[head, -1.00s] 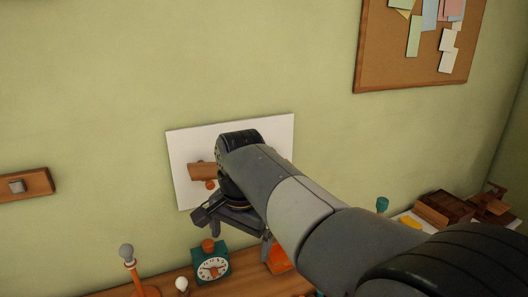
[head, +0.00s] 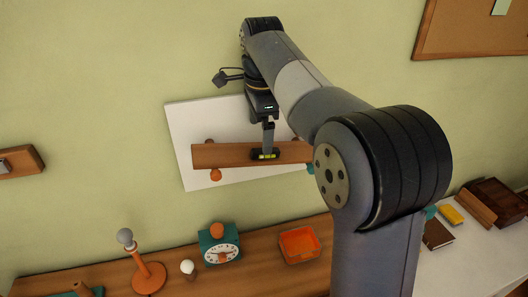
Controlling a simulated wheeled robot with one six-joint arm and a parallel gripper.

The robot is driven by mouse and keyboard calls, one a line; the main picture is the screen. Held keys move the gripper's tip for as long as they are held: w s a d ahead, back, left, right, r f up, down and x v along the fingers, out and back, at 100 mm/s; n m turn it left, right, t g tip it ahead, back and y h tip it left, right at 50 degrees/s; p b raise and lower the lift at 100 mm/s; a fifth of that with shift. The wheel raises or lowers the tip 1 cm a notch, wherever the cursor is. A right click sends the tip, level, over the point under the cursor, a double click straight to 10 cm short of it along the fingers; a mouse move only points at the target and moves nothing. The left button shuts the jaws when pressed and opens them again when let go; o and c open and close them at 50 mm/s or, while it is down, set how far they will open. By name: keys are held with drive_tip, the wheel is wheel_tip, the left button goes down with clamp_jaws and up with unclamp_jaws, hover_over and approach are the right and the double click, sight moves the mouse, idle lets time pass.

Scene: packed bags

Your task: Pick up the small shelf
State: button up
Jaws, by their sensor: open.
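The small shelf (head: 222,155) is a brown wooden plank lying level across a white panel (head: 188,122) on the wall. An orange peg (head: 215,175) shows just under its left part. My gripper (head: 267,148) is open and points down at the right-middle part of the shelf, with its fingers over or close to the plank. I cannot tell whether they touch it. A small dark piece with a yellow-green strip (head: 265,156) shows at the fingertips, perhaps a spirit level. My arm hides part of the shelf's right side.
Below, a wooden table holds a lamp-like orange stand (head: 148,278), a white bulb (head: 188,268), a teal clock (head: 219,244) and an orange tray (head: 299,244). A white surface at right holds a yellow block (head: 451,214) and brown boxes (head: 497,198). A cork board (head: 470,28) hangs upper right.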

drive_tip(key=shift+w+d+f, duration=0.1)
drive_tip(key=shift+f, duration=1.65)
drive_tip(key=shift+w+d+f, duration=0.1)
drive_tip(key=shift+f, duration=1.6)
drive_tip(key=shift+s, duration=0.1)
drive_tip(key=shift+c, duration=0.3)
drive_tip(key=c, duration=1.1)
drive_tip(key=shift+r, duration=0.15)
drive_tip(key=shift+c, duration=0.2)
